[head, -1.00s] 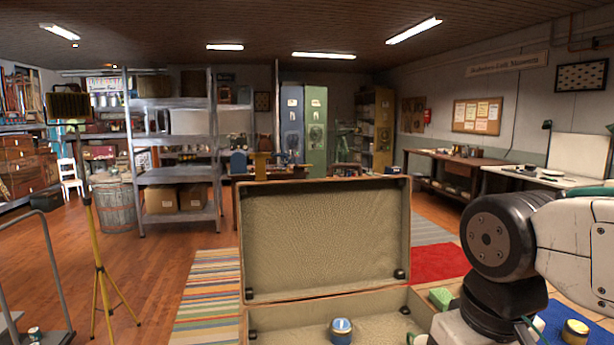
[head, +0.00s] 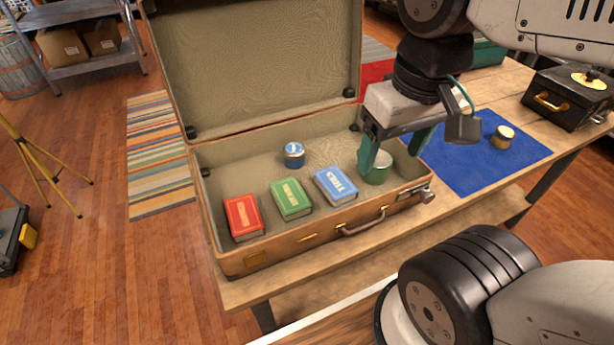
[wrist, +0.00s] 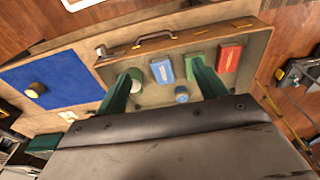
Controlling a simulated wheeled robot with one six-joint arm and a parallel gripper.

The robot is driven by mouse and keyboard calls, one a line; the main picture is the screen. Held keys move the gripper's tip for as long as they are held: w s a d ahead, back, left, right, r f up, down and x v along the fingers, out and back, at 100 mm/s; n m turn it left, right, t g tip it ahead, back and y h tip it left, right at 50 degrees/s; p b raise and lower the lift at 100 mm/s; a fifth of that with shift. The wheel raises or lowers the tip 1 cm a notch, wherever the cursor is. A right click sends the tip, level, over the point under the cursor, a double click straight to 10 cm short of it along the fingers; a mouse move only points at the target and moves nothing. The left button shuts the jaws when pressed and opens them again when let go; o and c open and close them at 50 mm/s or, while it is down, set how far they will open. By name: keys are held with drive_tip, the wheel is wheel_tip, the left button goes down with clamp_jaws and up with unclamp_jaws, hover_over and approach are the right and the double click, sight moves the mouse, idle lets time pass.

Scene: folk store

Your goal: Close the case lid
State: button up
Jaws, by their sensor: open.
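The brown case (head: 262,255) lies on a wooden table with its lid (head: 255,60) standing open at the back. Inside are a red book (head: 243,217), a green book (head: 290,198), a blue book (head: 335,186), a blue tin (head: 294,154) and a green tin (head: 376,168). My gripper (head: 392,165) is open, at the case's right end, with its green fingers near the green tin. I cannot tell whether they touch it. In the wrist view the fingers (wrist: 160,90) are spread wide over the case, with the blue book (wrist: 163,70) between them.
A blue mat (head: 480,150) with a small tin (head: 502,137) lies on the table right of the case. A black record player (head: 570,97) stands farther right. A yellow tripod (head: 30,165) stands on the floor at left.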

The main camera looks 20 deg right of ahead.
clamp_jaws()
drive_tip(key=w+r+t, duration=0.1)
drive_tip(key=w+r, duration=0.8)
drive_tip(key=w, duration=0.3)
drive_tip(key=w+d+r, duration=0.1)
drive_tip(key=w+r, duration=0.7)
drive_tip(key=w, duration=0.4)
drive_tip(key=w+r+t, duration=0.1)
drive_tip(key=w+r, duration=0.8)
drive_tip(key=w, duration=0.3)
drive_tip(key=w+d+r+t, duration=0.1)
drive_tip(key=w+r, duration=0.1)
drive_tip(key=w, duration=1.1)
drive_tip(key=shift+s+f, duration=0.15)
drive_tip(key=shift+f, duration=1.3)
drive_tip(key=shift+s+f, duration=0.2)
drive_tip(key=shift+f, duration=1.3)
drive_tip(key=shift+s+f, duration=0.15)
drive_tip(key=shift+f, duration=1.3)
